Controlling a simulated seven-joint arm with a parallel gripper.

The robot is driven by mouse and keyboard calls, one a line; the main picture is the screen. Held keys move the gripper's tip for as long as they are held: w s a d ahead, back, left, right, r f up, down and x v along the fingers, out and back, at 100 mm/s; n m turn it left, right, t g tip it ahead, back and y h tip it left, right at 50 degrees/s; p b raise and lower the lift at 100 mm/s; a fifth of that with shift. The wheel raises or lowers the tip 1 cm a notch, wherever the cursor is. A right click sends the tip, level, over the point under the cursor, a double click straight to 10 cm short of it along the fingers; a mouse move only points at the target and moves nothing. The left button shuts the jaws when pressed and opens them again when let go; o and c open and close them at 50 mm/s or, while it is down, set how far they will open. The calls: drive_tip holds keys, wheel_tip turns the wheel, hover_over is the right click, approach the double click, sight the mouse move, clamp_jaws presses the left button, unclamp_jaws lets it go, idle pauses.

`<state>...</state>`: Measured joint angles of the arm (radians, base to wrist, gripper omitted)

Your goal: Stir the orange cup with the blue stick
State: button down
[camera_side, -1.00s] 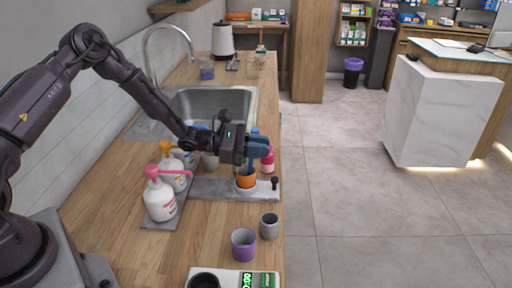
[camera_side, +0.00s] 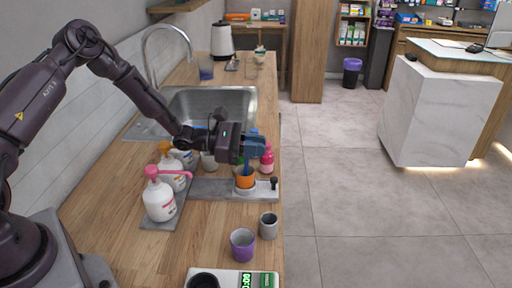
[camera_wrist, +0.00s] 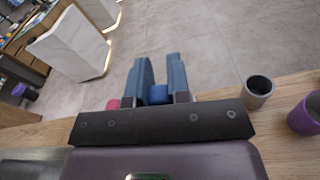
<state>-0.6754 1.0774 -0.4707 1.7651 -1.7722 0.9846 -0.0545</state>
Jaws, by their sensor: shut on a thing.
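The orange cup (camera_side: 245,182) stands on the grey slab on the wooden counter. My gripper (camera_side: 257,147) is directly above it, its blue fingers shut on the blue stick (camera_side: 247,169). The stick hangs down and its lower end is at the cup's mouth, hidden behind the front wall; how deep it reaches I cannot tell. In the wrist view the blue stick top (camera_wrist: 158,94) sits between my two fingertips. The orange cup is hidden there.
A grey cup (camera_side: 268,225) and a purple cup (camera_side: 242,244) stand nearer on the counter. White pump bottles (camera_side: 159,200) stand to the left. A pink bottle (camera_side: 267,160) is just behind my gripper. The sink (camera_side: 212,108) lies beyond.

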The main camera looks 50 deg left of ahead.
drive_tip(key=shift+s+d+r, duration=0.1)
drive_tip(key=shift+d+r, duration=0.1)
drive_tip(key=shift+r, duration=0.75)
drive_tip(key=shift+s+d+r, duration=0.1)
drive_tip(key=shift+d+r, duration=0.05)
drive_tip(key=shift+r, duration=0.75)
drive_tip(key=shift+d+r, duration=0.2)
drive_tip(key=shift+r, duration=0.75)
